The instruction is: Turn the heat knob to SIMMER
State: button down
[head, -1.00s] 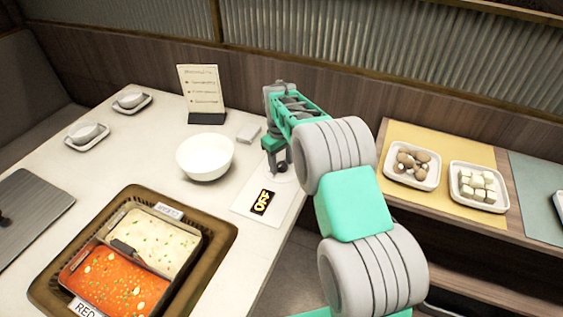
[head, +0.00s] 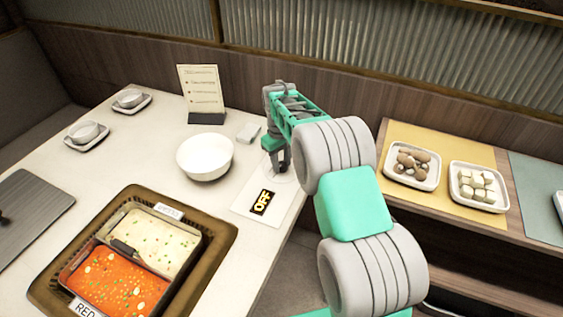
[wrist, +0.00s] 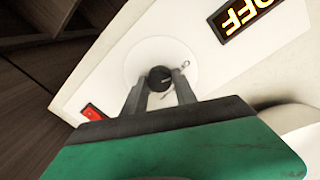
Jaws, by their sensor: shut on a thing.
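The heat knob (wrist: 159,77) is a small black round knob with a pale pointer line, on a white round dial (wrist: 140,58) in the wrist view. My gripper (wrist: 160,90) is shut on the knob, with one grey finger at each side. In the head view my gripper (head: 279,163) points down at the white control panel (head: 290,207), and the knob is hidden behind the fingers. The display (head: 263,202) on the panel reads OFF; part of it also shows in the wrist view (wrist: 243,15). The dial's markings are too small to read.
A white bowl (head: 205,157) and a small pale block (head: 248,133) stand left of my gripper. A menu stand (head: 201,92) is behind them. The two-part soup pot (head: 222,232) is at the front left. A red patch (wrist: 92,112) shows on the panel.

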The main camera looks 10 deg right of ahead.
jog(key=m, duration=0.9)
jog(key=shift+w+m, duration=0.1)
jog(key=shift+m, duration=0.2)
jog(key=m, duration=0.5)
jog(key=shift+g+b, duration=0.3)
jog(key=shift+b, duration=0.1)
jog(key=shift+m, duration=2.4)
jog(key=c, duration=1)
grip_release()
